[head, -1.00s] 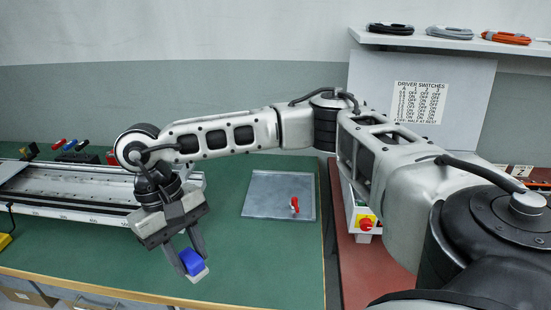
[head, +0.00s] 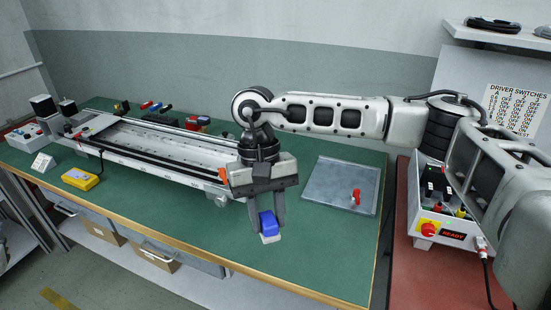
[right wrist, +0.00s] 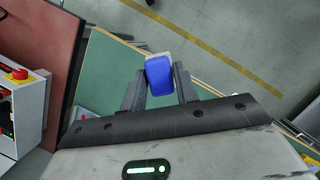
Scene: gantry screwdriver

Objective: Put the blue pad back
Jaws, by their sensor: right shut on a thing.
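The blue pad (head: 268,222) is a small blue block with a pale layer on its far face. My right gripper (head: 267,226) is shut on it and holds it over the green bench top near the front edge. In the right wrist view the blue pad (right wrist: 159,77) sits between the two dark fingers, tilted a little, with its pale layer at the far end. My left gripper is in neither view.
A long gantry rail (head: 150,150) lies on the green bench (head: 200,215). A grey metal plate (head: 335,180) with a red-handled item (head: 356,196) is right of the gripper. A yellow box (head: 81,178) stands left. A control box with a red knob (head: 428,229) is at right.

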